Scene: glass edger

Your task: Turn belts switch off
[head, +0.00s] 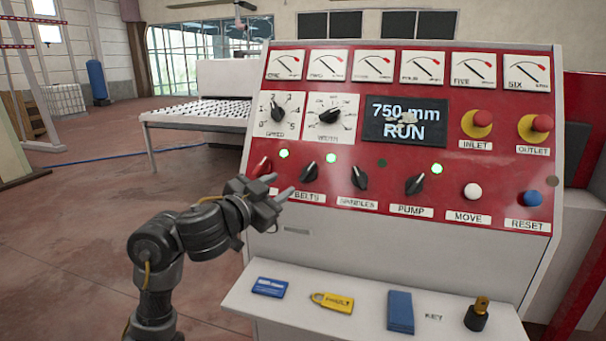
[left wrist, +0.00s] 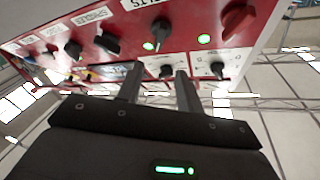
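The belts switch (head: 309,173) is a black knob above the BELTS label (head: 308,198) on the red panel. It appears turned toward the upper right, and the green light (head: 331,158) at its upper right is lit. The knob also shows in the left wrist view (left wrist: 160,31), upside down beyond the fingers. My left gripper (head: 284,185) is just left of and below the knob, apart from it, and partly covers a neighbouring label. In the left wrist view its two fingers (left wrist: 159,84) are parted with nothing between them. My right gripper is not in view.
A red knob (head: 261,167) is close left of the belts switch. The spindles knob (head: 359,178), with an unlit lamp, and the pump knob (head: 414,185) are to its right. The display (head: 405,122) reads 750 mm RUN. A shelf (head: 360,297) below holds tags and a padlock.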

